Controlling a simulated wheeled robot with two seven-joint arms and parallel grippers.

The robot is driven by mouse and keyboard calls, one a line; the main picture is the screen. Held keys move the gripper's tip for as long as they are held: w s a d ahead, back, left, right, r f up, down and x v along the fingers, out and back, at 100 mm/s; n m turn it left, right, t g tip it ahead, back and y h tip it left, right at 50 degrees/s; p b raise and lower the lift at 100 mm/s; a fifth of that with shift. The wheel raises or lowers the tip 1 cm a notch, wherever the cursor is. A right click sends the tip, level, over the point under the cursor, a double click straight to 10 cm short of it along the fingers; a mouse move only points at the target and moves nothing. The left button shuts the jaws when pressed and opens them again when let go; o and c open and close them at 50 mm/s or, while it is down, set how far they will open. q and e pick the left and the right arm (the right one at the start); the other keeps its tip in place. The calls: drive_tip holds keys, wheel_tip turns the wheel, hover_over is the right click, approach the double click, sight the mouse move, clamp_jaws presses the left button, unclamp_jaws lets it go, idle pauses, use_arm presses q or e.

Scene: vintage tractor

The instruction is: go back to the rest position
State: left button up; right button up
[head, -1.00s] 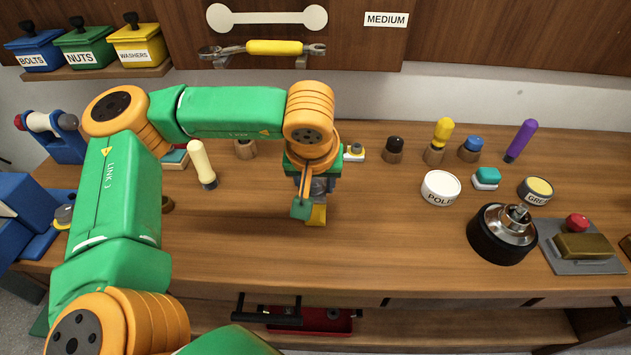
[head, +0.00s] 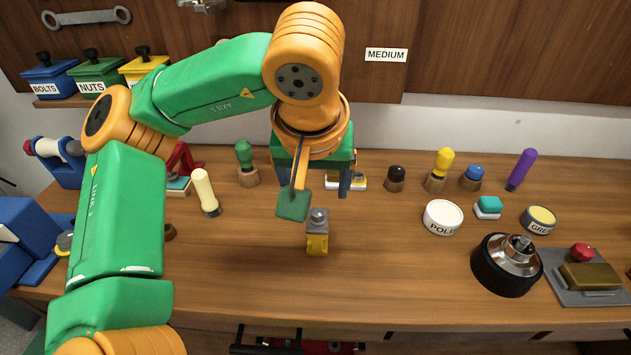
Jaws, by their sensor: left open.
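My left gripper (head: 318,194) is open and empty, above the middle of the workbench (head: 400,285). Its arm comes in from the left, bent at the elbow. My right gripper is not in view.
At right stand a POLISH-type white tin (head: 443,217), a yellow-topped tin (head: 538,219), a black round part with metal hub (head: 505,268) and a grey plate (head: 590,290). A cream-handled tool (head: 205,192) stands left. Several knobbed pegs line the back.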

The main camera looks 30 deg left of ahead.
use_arm(q)
drive_tip(key=shift+r, duration=0.25)
drive_tip(key=shift+r, duration=0.1)
